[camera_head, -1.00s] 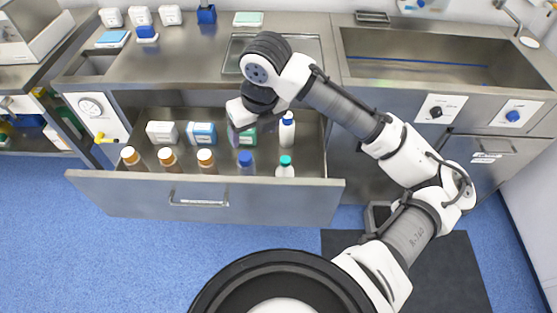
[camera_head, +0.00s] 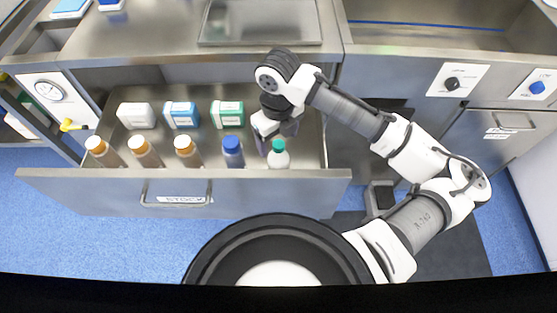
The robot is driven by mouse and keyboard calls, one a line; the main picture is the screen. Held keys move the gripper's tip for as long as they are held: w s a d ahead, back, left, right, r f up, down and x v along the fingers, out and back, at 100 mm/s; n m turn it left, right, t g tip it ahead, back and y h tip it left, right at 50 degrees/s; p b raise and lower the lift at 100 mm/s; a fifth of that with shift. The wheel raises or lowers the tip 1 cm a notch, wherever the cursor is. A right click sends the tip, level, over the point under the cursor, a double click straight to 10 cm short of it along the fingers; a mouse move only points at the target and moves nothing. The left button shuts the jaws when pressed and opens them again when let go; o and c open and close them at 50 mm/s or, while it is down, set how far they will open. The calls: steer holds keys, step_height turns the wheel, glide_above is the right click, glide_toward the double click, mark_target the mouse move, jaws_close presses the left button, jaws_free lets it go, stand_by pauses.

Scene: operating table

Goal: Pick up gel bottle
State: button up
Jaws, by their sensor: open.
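The bottles stand upright in the open drawer (camera_head: 100,178). A white bottle with a teal cap (camera_head: 278,158) is at the front right, and a bottle with a blue cap (camera_head: 233,153) stands to its left. I cannot read the labels, so I cannot tell which is the gel bottle. My gripper (camera_head: 276,138) points down into the right part of the drawer, just behind the teal-capped bottle. It is open, its fingers partly hidden. The white blue-capped bottle seen earlier at the back right is hidden behind my gripper and wrist.
Several brown bottles with orange caps (camera_head: 145,152) line the drawer front at left. A white box (camera_head: 136,115), a blue-and-white box (camera_head: 181,114) and a green-and-white box (camera_head: 227,113) stand behind them. The steel counter (camera_head: 150,45) overhangs the drawer's back.

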steer(key=shift+s+f+p, duration=0.1)
steer(key=shift+f+p, duration=0.5)
steer(key=shift+f, duration=2.1)
steer(key=c, duration=1.5)
